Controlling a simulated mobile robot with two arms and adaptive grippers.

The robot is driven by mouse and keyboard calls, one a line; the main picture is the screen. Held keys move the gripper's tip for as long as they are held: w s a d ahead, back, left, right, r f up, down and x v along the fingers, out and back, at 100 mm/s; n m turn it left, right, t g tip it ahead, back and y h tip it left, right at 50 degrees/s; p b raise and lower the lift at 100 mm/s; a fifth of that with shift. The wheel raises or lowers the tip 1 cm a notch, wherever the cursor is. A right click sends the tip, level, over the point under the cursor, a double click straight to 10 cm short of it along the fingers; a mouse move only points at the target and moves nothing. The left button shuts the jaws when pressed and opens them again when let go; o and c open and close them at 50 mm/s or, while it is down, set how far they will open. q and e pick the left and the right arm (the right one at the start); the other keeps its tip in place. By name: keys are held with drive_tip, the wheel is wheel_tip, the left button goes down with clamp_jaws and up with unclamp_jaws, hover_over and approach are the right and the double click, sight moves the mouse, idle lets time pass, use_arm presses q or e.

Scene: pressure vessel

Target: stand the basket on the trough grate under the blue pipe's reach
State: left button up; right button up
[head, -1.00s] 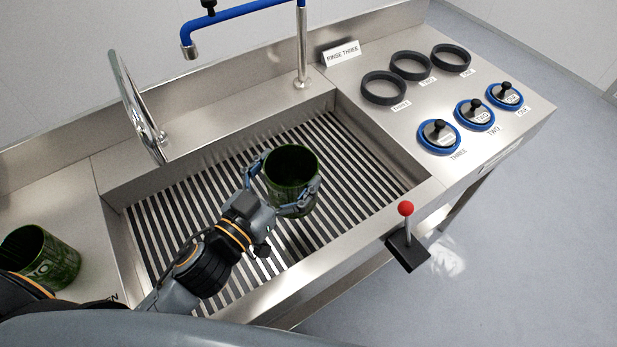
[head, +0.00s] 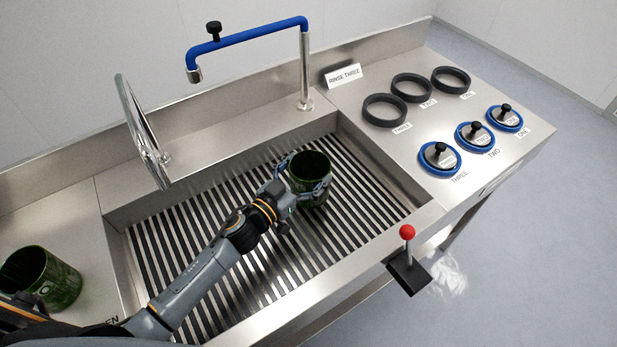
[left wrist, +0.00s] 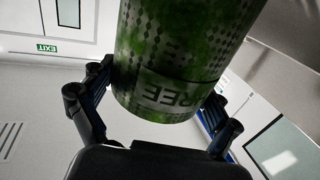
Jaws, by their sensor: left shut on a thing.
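My left gripper (head: 293,190) is shut on a green basket (head: 311,172) over the trough grate (head: 220,228), towards its back right. The basket is upright with its open top up. I cannot tell whether its base touches the grate. In the left wrist view the basket (left wrist: 180,60) fills the space between the fingers, and its label ends in "REE". The blue pipe (head: 250,34) with its downturned spout (head: 194,74) stands behind the trough; the basket is in front of and right of the spout. My right gripper is not in view.
A second green basket (head: 45,280) stands on the left counter. On the right are black rings (head: 411,87), blue-rimmed lids (head: 438,158) and a "RINSE THREE" sign (head: 343,76). A red-knobbed lever (head: 407,233) stands at the front edge.

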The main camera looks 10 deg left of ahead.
sight(320, 167)
use_arm(q)
drive_tip(key=shift+w+f, duration=0.15)
drive_tip(key=shift+w, duration=0.1)
drive_tip(key=f, duration=0.3)
drive_tip(key=shift+w, duration=0.25)
drive_tip(key=shift+f, duration=0.3)
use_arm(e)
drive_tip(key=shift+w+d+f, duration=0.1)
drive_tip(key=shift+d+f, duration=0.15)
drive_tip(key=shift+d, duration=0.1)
use_arm(q)
drive_tip(key=shift+f+b, duration=0.15)
drive_tip(key=shift+b, duration=0.15)
drive_tip(key=o, duration=1.6)
drive_tip(key=shift+s, duration=0.1)
drive_tip(key=shift+c, duration=0.2)
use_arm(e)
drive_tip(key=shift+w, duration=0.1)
